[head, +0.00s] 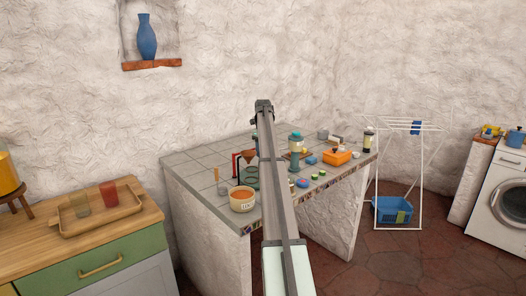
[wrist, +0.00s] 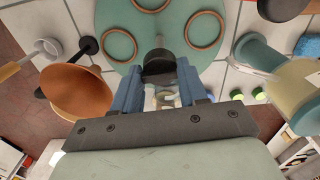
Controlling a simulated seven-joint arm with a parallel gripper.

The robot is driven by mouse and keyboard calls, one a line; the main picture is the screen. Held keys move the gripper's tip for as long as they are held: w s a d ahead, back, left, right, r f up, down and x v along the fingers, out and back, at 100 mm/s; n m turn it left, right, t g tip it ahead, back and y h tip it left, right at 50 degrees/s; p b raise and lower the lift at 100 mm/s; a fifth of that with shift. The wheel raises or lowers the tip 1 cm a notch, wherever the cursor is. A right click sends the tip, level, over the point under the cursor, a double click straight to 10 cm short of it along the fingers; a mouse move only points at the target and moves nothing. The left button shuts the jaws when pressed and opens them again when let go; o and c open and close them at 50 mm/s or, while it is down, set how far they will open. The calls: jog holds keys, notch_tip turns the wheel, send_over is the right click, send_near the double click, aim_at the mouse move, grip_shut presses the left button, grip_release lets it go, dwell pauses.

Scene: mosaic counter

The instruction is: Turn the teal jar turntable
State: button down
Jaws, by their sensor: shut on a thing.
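The teal turntable (wrist: 128,22) is a flat round disc with copper-coloured rings on its top, partly cut off by the upper edge of the wrist view. A dark round knob (wrist: 158,63) sits near its rim. My gripper (wrist: 158,82) has its blue fingers on either side of this knob and is shut on it. The disc also shows as a small teal patch (head: 250,180) left of my arm in the head view. My arm hides part of it and the fingertips there.
In the wrist view, an orange-brown bowl-like thing (wrist: 78,88) is close on the left and a jar (wrist: 303,88) close on the right. In the head view, a cream pot (head: 242,203) stands at the counter's front, and an orange pot (head: 338,158) stands right. The counter's back left is clear.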

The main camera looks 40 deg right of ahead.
jog(key=shift+m, duration=0.4)
dwell(0.4)
jog(key=c, duration=0.6)
grip_release()
